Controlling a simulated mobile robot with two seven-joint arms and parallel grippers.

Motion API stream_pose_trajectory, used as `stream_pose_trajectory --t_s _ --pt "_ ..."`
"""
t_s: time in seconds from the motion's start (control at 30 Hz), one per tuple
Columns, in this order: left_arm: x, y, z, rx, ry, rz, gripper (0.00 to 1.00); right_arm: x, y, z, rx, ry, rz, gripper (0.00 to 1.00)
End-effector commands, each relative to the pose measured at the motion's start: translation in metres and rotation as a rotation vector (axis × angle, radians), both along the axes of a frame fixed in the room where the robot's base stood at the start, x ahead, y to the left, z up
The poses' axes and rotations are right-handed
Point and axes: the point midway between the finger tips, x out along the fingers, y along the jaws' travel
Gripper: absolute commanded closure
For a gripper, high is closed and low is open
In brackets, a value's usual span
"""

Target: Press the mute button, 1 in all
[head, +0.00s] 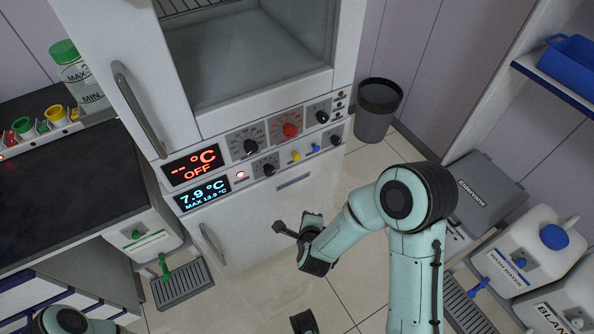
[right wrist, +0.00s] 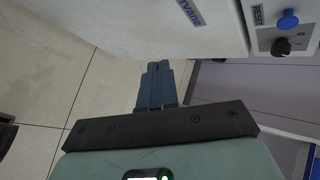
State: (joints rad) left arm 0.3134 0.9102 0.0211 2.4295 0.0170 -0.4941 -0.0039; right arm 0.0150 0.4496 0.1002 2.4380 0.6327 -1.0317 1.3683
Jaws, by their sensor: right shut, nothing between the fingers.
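The incubator-like cabinet's control panel (head: 223,184) carries the small buttons and knobs. In the right wrist view a blue button (right wrist: 288,20) sits by a RESET label. My right gripper (head: 280,228) is below and in front of the panel, apart from it; its fingers (right wrist: 158,66) are shut and empty.
Two displays (head: 192,165) read OFF and 7.9 °C. Black knobs (head: 251,147) and a red knob (head: 290,130) are close to the buttons. A cabinet handle (head: 138,110) juts out at left. A grey bin (head: 378,108) stands right; white canisters (head: 520,250) are at far right. Floor is free below.

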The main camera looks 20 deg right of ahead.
Motion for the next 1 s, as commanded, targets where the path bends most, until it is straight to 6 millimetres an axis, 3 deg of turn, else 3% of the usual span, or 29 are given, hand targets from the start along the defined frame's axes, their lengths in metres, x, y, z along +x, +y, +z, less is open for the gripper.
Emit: stream_pose_trajectory --t_s 0.03,0.1,0.2,0.33,0.77,1.0 --pt "0.006 0.003 -0.023 0.008 -0.016 0.007 0.57 0.011 -0.007 0.011 0.071 -0.128 -0.135 1.00" --pt "0.014 0.006 -0.037 0.016 -0.037 0.015 0.57 0.018 -0.017 0.035 0.180 -0.293 -0.310 1.00" --pt "0.022 0.009 -0.052 0.026 -0.060 0.023 0.57 0.019 -0.029 0.062 0.312 -0.486 -0.495 1.00" --pt "0.030 0.012 -0.061 0.034 -0.079 0.030 0.57 0.016 -0.037 0.083 0.422 -0.637 -0.627 1.00" --pt "0.032 0.012 -0.060 0.035 -0.085 0.032 0.57 0.014 -0.040 0.092 0.463 -0.688 -0.671 1.00" --pt "0.025 0.008 -0.054 0.027 -0.067 0.024 0.57 0.030 -0.039 0.092 0.461 -0.686 -0.671 1.00"
